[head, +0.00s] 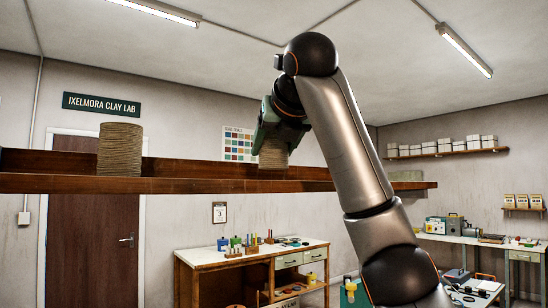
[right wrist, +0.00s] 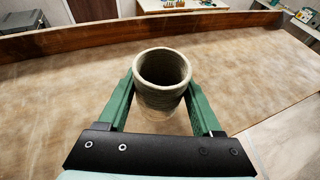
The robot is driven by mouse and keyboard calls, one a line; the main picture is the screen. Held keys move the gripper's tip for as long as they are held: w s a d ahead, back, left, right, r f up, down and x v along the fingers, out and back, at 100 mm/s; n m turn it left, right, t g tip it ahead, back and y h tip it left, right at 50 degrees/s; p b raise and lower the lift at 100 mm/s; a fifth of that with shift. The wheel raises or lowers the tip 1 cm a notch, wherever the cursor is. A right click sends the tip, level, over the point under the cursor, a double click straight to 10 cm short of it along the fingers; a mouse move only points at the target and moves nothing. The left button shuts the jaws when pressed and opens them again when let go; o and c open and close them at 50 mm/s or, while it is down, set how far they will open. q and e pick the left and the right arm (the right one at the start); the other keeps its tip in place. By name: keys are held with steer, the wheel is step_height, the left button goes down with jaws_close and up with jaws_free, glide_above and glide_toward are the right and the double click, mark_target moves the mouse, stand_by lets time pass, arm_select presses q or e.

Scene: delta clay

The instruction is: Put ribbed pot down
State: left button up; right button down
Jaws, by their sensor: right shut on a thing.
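A small ribbed pot (head: 273,156) in grey-brown clay is between the fingers of my right gripper (head: 270,138), over the long wooden shelf (head: 200,186). In the right wrist view the pot (right wrist: 163,98) is upright with its round mouth facing the camera, and the green fingers close on it from both sides. The pot's base is hidden, so I cannot tell whether it touches the shelf board. A taller ribbed clay cylinder (head: 120,150) stands upright at the shelf's left part, apart from my gripper. My left gripper is not in view.
The shelf has a raised back board (head: 190,167). The board around the held pot is bare in the wrist view. A greenish block (head: 406,176) lies near the shelf's right end. A workbench (head: 250,255) with small tools stands below.

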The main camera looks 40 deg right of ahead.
steer(key=shift+d+f, duration=0.1)
steer(key=shift+f, duration=0.9)
steer(key=shift+f, duration=0.15)
steer(key=shift+c, duration=0.3)
jaws_free()
steer(key=shift+r, duration=0.25)
steer(key=b+v, duration=0.4)
steer(key=v, duration=0.8)
